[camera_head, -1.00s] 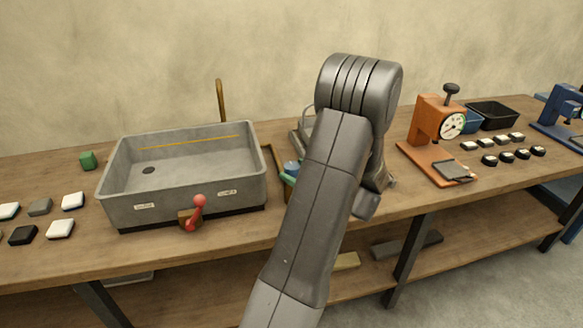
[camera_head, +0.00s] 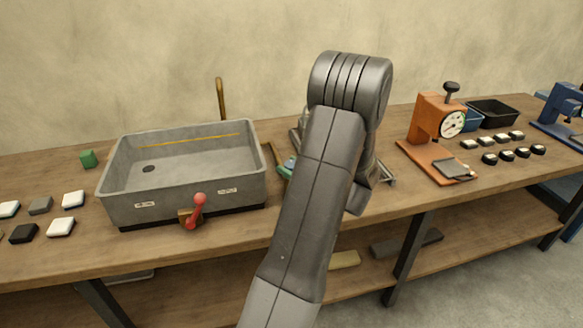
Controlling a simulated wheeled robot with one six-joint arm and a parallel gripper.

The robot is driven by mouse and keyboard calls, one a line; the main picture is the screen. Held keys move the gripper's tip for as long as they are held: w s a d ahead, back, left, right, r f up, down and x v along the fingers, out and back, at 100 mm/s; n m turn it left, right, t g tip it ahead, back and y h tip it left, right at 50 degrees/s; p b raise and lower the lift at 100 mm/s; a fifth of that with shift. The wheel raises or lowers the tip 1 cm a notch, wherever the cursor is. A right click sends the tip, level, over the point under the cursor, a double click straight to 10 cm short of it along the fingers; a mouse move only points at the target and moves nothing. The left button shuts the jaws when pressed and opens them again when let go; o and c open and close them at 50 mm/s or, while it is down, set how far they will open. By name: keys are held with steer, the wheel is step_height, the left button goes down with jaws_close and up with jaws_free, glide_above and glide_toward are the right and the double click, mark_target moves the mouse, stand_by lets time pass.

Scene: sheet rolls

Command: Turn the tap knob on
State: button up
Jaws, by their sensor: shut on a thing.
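The tap knob (camera_head: 197,208) is a red lever with a round ball end, on a small brown block at the front of the grey basin (camera_head: 240,190). The lever leans up and slightly right. A pale label sits on the basin front to each side of it; the text is too small to read. A brass spout (camera_head: 221,100) rises behind the basin. No water shows. My arm crosses the middle of the picture, right of the basin. My gripper is hidden behind the arm, so its hold is not visible. Nothing of mine touches the knob in view.
An orange press (camera_head: 431,130), a black tray (camera_head: 491,114) and several small pieces stand at right. The bench front is clear.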

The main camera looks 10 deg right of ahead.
steer(key=shift+h, duration=0.3)
steer(key=m+t+h+b, duration=0.1)
steer(key=h+b, duration=0.1)
steer(key=m+t+h+b, duration=0.1)
steer(key=m+h+b, duration=0.1)
steer(key=m+t+h+b, duration=0.1)
steer(key=m+h+b, duration=0.1)
steer(key=h, duration=0.1)
steer(key=shift+f, duration=0.35)
steer(key=m+h+b, duration=0.4)
steer(key=h+b, duration=0.2)
steer(key=b, duration=0.1)
steer(key=shift+b, duration=0.3)
steer(key=shift+r+m+h+b, duration=0.2)
steer(key=shift+m+h+b, duration=0.4)
steer(key=shift+b, duration=0.5)
steer(key=shift+d+r+g+h+b, duration=0.1)
steer(key=shift+r+g+h+b, duration=0.1)
steer(key=shift+g+h+b, duration=0.15)
steer(key=o, duration=1)
